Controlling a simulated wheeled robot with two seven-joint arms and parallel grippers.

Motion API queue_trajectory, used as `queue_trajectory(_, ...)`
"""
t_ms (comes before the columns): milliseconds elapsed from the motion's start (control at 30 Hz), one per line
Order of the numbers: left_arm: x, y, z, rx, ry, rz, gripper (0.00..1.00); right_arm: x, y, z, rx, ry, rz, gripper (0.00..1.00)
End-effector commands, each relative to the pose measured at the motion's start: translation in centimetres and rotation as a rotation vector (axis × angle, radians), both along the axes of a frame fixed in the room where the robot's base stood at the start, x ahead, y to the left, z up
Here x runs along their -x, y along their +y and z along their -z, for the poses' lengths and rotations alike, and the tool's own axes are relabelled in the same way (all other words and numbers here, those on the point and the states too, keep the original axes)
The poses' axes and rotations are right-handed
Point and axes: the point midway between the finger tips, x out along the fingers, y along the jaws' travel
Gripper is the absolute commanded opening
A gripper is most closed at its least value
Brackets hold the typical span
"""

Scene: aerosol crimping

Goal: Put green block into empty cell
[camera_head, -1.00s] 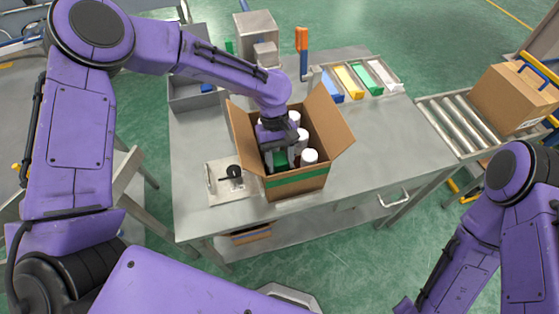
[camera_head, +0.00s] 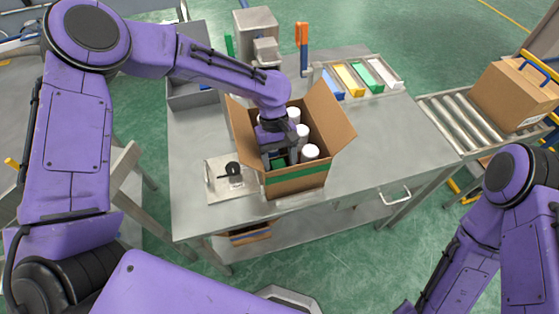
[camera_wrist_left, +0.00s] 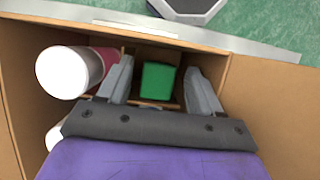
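The green block (camera_wrist_left: 157,80) sits low in a cell of the open cardboard box, and it also shows in the head view (camera_head: 278,161). My left gripper (camera_wrist_left: 161,88) reaches down into the box from above, also seen in the head view (camera_head: 279,158). Its two fingers are spread, one on each side of the block, with visible gaps to it. The cardboard box (camera_head: 297,182) stands on the table with its flaps open. White-capped cans (camera_head: 310,151) stand in it, and one can (camera_wrist_left: 62,72) is left of the fingers in the wrist view. My right gripper is out of frame.
The grey table (camera_head: 385,140) is clear right of the box. A tray (camera_head: 395,87) with blue, yellow, green and white pieces lies at the back. A plate with a black part (camera_head: 232,168) is left of the box. A roller conveyor (camera_head: 455,125) carries another carton.

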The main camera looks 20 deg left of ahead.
Motion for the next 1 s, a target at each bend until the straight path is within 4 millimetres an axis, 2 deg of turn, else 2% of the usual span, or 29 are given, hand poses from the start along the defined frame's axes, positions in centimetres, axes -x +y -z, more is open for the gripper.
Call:
queue_trajectory(633,-0.1,0.2,-0.4,-0.004,0.001,0.001,0.76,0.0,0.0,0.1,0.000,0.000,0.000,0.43)
queue_trajectory(767,-1.0,0.7,-2.6,-0.004,-0.002,0.000,0.76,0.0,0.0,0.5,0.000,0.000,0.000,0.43)
queue_trajectory(1000,-2.9,1.8,-7.8,-0.004,-0.002,0.001,0.76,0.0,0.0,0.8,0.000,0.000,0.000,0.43)
